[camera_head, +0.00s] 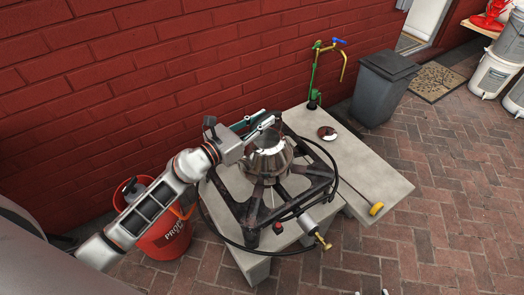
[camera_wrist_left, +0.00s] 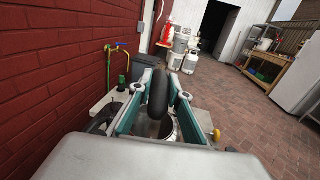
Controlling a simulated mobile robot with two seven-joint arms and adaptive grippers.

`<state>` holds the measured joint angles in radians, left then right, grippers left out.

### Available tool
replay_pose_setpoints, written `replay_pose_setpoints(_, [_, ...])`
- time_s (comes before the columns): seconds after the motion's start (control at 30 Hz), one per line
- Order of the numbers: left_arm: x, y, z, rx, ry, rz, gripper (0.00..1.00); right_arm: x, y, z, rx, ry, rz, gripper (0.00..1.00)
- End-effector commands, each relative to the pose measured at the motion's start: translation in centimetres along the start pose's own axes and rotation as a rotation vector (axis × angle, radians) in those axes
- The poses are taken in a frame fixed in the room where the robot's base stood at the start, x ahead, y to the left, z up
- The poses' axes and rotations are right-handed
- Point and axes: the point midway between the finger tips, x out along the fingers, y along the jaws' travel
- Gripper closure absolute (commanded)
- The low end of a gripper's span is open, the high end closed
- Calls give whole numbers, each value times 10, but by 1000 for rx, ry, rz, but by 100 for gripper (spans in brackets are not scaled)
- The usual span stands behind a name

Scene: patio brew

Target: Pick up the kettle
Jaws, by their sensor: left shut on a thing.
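The shiny steel kettle (camera_head: 268,158) is at the middle of the black burner frame (camera_head: 250,208) in the head view. It looks upright; I cannot tell whether it touches the burner. My left gripper (camera_head: 268,121) is at the top of the kettle. In the left wrist view, the black kettle handle (camera_wrist_left: 158,92) stands between the teal fingers of my left gripper (camera_wrist_left: 155,95), which are shut on it. Part of the steel body shows below, the rest hidden by the gripper. Two small tips at the head view's bottom edge may be my right gripper (camera_head: 372,292).
The burner stands on a pale stone slab (camera_head: 355,175) against the red brick wall. A black hose loops around it. A green and yellow tap (camera_head: 316,75) rises behind. An orange bucket (camera_head: 165,235) is left, a grey bin (camera_head: 383,88) right. Brick paving in front is clear.

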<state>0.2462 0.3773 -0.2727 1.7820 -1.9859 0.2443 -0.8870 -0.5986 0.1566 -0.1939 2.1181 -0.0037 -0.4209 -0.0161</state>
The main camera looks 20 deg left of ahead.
Motion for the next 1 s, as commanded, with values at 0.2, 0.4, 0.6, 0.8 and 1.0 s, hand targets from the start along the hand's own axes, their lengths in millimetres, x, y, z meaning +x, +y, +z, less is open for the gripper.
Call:
replay_pose_setpoints(0.2, [1,1,6,3,-10,2,100,3,3,-7,-1,12,4,60])
replay_pose_setpoints(0.4, [1,1,7,4,-10,2,100,2,2,-8,5,13,6,60])
replay_pose_setpoints(0.6, [1,1,14,4,-13,2,100,1,0,-7,14,8,6,60])
replay_pose_setpoints(0.8, [2,1,27,6,-17,2,100,-4,0,-8,16,3,6,60])
replay_pose_setpoints(1.0, [2,2,46,7,-19,3,100,-8,2,-8,15,-5,9,60])
